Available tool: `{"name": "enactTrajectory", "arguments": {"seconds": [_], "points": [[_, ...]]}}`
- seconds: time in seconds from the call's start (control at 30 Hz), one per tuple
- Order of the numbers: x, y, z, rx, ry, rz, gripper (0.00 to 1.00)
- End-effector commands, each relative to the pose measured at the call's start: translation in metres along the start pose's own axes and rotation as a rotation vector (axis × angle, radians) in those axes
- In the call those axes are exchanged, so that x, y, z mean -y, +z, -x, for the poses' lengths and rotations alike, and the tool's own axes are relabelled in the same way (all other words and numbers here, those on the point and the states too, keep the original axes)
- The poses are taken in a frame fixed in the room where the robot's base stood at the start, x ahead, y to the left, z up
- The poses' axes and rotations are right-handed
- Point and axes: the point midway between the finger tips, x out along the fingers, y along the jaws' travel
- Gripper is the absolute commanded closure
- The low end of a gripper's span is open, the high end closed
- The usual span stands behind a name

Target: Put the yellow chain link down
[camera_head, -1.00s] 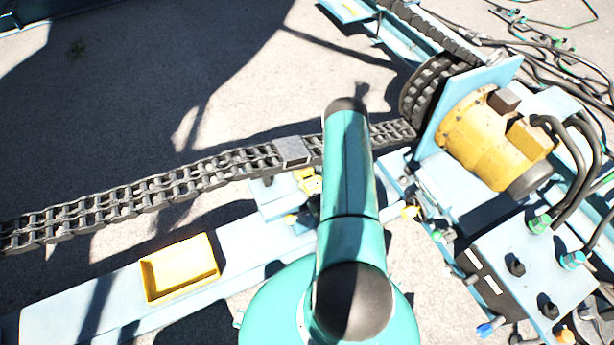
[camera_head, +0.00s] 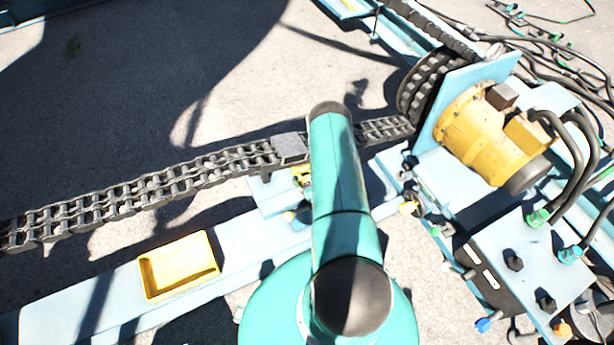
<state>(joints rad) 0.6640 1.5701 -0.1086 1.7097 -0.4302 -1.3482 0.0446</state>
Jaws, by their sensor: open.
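A small yellow piece (camera_head: 302,174) shows just left of my arm, beside the chain and above the pale blue bench. My arm covers part of it, and I cannot tell whether it is the yellow chain link. My teal arm (camera_head: 338,175) reaches up the middle of the picture and hides what lies behind it. My gripper is not visible. The dark double chain (camera_head: 140,192) runs from the left edge to the sprocket (camera_head: 425,90). A grey plate (camera_head: 290,147) sits on the chain just left of my arm.
An empty-looking yellow tray (camera_head: 178,266) stands on the pale blue bench (camera_head: 80,305) at lower left. A yellow motor (camera_head: 488,135) with black hoses stands at right. Loose cables (camera_head: 560,60) lie at upper right. The concrete floor (camera_head: 120,90) at upper left is clear.

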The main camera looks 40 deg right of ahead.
Motion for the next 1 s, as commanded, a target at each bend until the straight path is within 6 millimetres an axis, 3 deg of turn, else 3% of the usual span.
{"name": "enactTrajectory", "arguments": {"seconds": [0.23, 0.5, 0.57, 1.0], "points": [[0.0002, -0.0002, -0.0027, 0.000, 0.000, 0.000, 0.00], [0.0002, -0.0003, -0.0024, 0.000, 0.000, 0.000, 0.51], [0.0000, -0.0011, -0.0027, -0.002, 0.000, 0.001, 0.57], [0.0010, -0.0084, -0.0070, -0.004, -0.001, 0.001, 0.57]]}}
